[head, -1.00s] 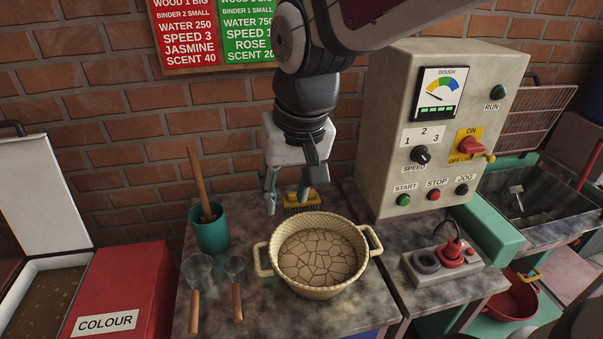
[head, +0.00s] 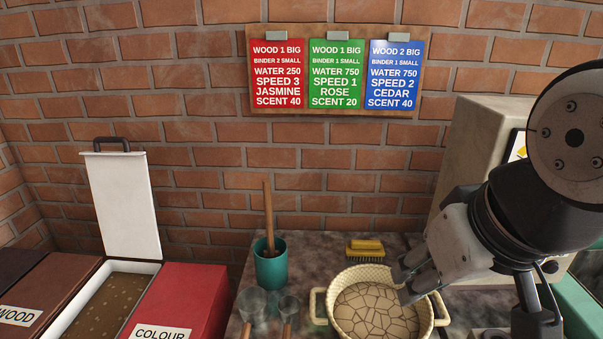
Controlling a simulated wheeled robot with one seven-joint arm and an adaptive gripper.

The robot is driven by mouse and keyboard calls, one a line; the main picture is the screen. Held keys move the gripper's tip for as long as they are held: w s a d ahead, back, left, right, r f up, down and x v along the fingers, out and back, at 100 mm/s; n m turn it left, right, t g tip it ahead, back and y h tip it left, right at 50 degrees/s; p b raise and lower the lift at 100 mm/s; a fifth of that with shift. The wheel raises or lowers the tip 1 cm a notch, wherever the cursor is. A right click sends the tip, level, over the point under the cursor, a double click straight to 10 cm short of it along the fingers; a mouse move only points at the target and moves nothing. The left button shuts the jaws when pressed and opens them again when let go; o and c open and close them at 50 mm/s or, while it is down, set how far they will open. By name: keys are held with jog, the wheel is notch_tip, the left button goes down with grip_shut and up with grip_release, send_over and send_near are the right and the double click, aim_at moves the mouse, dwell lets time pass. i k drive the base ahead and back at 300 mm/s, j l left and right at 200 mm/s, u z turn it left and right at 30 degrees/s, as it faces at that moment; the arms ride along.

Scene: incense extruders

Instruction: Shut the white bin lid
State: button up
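The white bin lid (head: 124,205) stands open at the left, nearly upright, with a dark handle (head: 119,144) along its top edge. Below it the white bin (head: 68,325) shows brown, speckled contents (head: 108,303). My gripper (head: 408,280) is at the right, well away from the lid, over the right part of the cream basket (head: 322,308). Its fingers point left and down. The fingers overlap in this view, so their opening is unclear. I see nothing held.
A red COLOUR bin (head: 190,295) and a brown WOOD bin (head: 55,285) flank the white bin. A teal pot (head: 271,266) with a wooden stick, glass scoops (head: 252,302) and a yellow brush (head: 365,249) are on the counter. A control box (head: 478,150) stands right.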

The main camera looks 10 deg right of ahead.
aim_at(119, 181)
jog(key=i+j, duration=0.1)
jog(key=j, duration=0.5)
jog(key=i+j, duration=0.1)
jog(key=j, duration=0.5)
jog(key=i+j, duration=0.1)
jog(key=j, duration=0.5)
jog(key=i+j, duration=0.1)
jog(key=j, duration=0.5)
jog(key=i+j, duration=0.1)
jog(key=j, duration=0.5)
